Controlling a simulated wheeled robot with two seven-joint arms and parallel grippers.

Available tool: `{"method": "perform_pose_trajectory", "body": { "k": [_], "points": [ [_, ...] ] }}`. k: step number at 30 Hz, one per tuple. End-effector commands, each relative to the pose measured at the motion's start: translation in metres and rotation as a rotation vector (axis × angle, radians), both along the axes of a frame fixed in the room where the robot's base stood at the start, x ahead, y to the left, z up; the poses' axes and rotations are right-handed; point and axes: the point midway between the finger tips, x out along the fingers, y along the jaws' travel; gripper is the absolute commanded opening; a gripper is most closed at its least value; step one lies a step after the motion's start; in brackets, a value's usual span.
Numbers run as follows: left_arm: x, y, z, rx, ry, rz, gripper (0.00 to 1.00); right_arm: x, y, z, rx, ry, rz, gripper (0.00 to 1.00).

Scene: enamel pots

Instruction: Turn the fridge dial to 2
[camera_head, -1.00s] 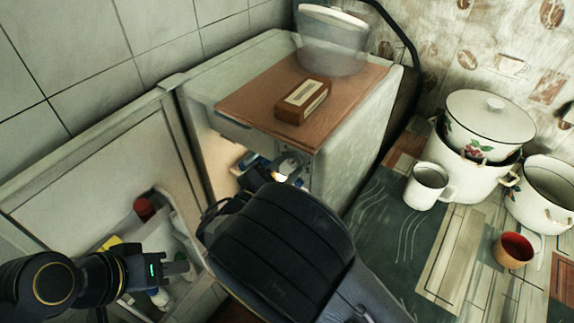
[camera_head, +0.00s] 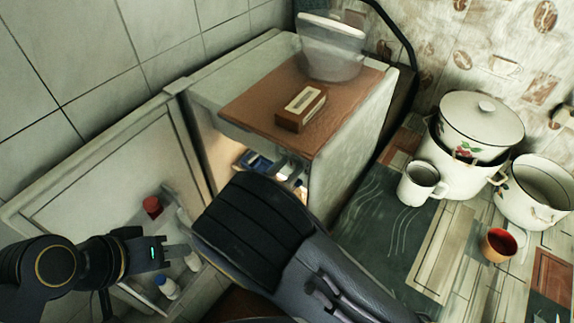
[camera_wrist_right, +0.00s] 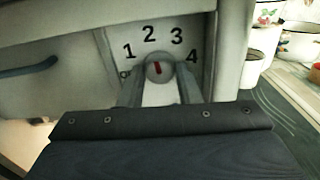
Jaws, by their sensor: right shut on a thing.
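The fridge dial (camera_wrist_right: 167,66) is a round light knob with a red mark, below the printed numbers 1, 2, 3 and 4. The red mark stands nearly upright, tilted slightly left, roughly toward the 2. My right gripper (camera_wrist_right: 160,80) has one finger on each side of the dial and is shut on it. In the head view my right wrist hides the dial. The fridge (camera_head: 355,140) stands with its door (camera_head: 105,175) open. My left gripper (camera_head: 180,258) is in front of the open door's shelves, apart from the fridge body; its finger gap is unclear.
A brown box (camera_head: 302,108) and a clear container (camera_head: 332,55) sit on a board on the fridge. Bottles and a red-capped item (camera_head: 152,206) stand in the door. To the right are enamel pots (camera_head: 535,190), a white mug (camera_head: 420,185) and an orange cup (camera_head: 497,245).

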Motion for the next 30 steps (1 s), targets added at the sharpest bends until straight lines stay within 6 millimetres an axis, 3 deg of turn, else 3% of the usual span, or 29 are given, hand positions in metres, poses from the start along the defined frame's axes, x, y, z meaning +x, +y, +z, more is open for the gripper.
{"method": "perform_pose_trajectory", "body": {
  "k": [18, 19, 23, 30],
  "points": [
    [0.0, 0.0, 0.0036, 0.0, 0.0, 0.0, 0.36, -0.0001, 0.0005, -0.0003, -0.035, 0.025, 0.001, 0.08],
    [0.0, 0.0, 0.0036, 0.0, 0.0, 0.0, 0.36, -0.0002, 0.0004, -0.0003, -0.035, 0.025, 0.001, 0.35],
    [0.0, 0.0, 0.0036, 0.0, 0.0, 0.0, 0.36, -0.0002, 0.0004, -0.0003, -0.035, 0.025, 0.001, 0.52],
    [0.0, 0.0, 0.0036, 0.0, 0.0, 0.0, 0.36, 0.0, 0.0003, -0.0001, -0.035, 0.025, 0.0, 0.52]
  ]
}}
